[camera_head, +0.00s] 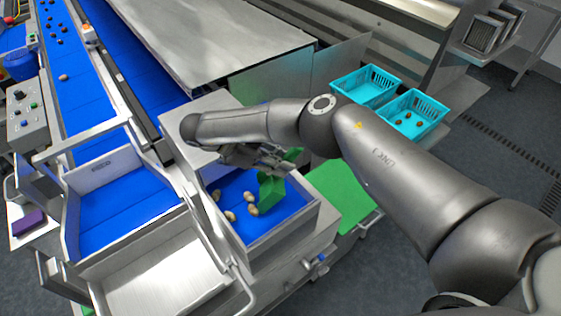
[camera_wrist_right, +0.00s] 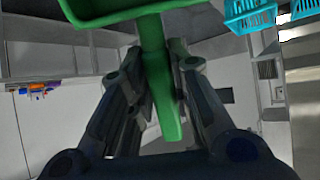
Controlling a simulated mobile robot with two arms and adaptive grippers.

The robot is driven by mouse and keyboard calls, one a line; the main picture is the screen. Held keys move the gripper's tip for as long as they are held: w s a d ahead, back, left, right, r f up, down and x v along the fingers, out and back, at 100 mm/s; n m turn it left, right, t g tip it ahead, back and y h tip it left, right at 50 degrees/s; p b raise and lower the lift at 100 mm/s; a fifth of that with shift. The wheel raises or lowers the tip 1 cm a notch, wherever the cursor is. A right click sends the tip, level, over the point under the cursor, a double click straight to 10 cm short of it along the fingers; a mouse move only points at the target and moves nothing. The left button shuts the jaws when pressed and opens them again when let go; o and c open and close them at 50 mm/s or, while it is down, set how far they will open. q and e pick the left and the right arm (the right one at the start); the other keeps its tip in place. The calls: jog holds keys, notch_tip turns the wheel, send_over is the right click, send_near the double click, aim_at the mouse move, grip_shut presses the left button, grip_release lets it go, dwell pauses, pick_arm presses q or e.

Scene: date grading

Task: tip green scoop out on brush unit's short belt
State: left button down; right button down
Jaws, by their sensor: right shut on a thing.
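My right gripper (camera_head: 278,158) is shut on the handle of the green scoop (camera_head: 270,191). In the right wrist view the green handle (camera_wrist_right: 160,85) runs between the two fingers (camera_wrist_right: 160,65), with the pan at the top edge. In the head view the scoop is steeply tilted, its pan low over the brush unit's short blue belt (camera_head: 283,213). Several brown dates (camera_head: 229,215) lie on that belt, left of and beside the scoop. I cannot tell whether any dates are still in the pan. My left gripper is not in view.
Metal walls (camera_head: 283,236) surround the short belt. A wider blue belt section (camera_head: 125,205) lies to the left. Two turquoise baskets (camera_head: 366,86) stand behind my right arm; the nearer one (camera_head: 425,104) holds some dates. A green surface (camera_head: 340,190) is right of the unit.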

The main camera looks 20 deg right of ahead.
jog(key=shift+w+r, duration=0.1)
jog(key=shift+r, duration=3.45)
jog(key=shift+d, duration=0.1)
